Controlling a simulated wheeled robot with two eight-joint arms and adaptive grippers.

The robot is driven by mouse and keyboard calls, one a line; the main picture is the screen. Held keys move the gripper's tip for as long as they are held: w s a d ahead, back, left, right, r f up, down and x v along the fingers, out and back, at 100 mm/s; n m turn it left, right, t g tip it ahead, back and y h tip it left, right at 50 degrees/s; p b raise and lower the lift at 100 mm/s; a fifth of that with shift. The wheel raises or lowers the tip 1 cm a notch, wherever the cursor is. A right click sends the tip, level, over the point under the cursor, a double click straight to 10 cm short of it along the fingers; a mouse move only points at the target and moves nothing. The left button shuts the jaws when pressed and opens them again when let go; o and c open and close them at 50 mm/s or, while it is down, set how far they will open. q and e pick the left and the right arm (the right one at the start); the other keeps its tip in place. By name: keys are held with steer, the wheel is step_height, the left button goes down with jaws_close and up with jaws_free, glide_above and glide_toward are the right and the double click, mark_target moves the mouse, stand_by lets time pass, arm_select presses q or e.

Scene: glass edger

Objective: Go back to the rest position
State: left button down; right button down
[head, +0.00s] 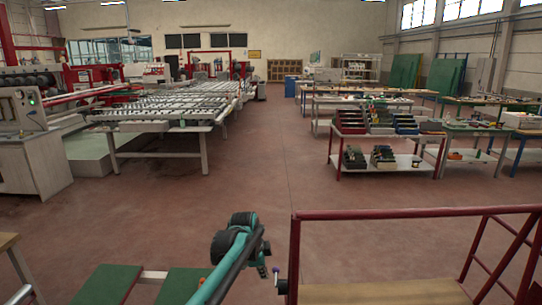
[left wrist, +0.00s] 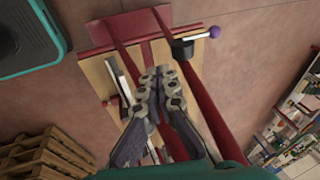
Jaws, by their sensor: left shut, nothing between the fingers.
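My left arm (head: 235,245) comes up from the bottom of the head view, bent, with its black and teal joint beside the left post of a red-railed cart. In the left wrist view my left gripper (left wrist: 160,82) is shut and empty, its grey fingertips together. It is seen against the cart's wooden deck and red rails; whether it touches them I cannot tell. My right gripper is in neither view.
The red-railed cart (head: 410,213) stands close at front right. A roller table (head: 160,128) is at left, and a shelf cart with bins (head: 380,165) at right. The red floor (head: 250,185) between is clear.

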arm_select(q)
steer(key=s+a+r+n+t+y, duration=0.1)
steer(key=s+a+r+n, duration=0.35)
steer(key=s, duration=0.45)
steer(key=s+a+r+n+t, duration=0.1)
steer(key=s+a+r+n, duration=0.3)
steer(key=s, duration=0.5)
steer(key=s+a+f+n+t, duration=0.1)
steer(key=s+a+f+n, duration=0.2)
steer(key=s, duration=0.5)
steer(key=s+a+f+n+t+y, duration=0.1)
steer(key=s+a+f+n, duration=0.2)
steer(key=s+n, duration=0.3)
steer(key=shift+s+a+f, duration=0.4)
steer(key=shift+s+f, duration=0.15)
steer(key=shift+s, duration=0.6)
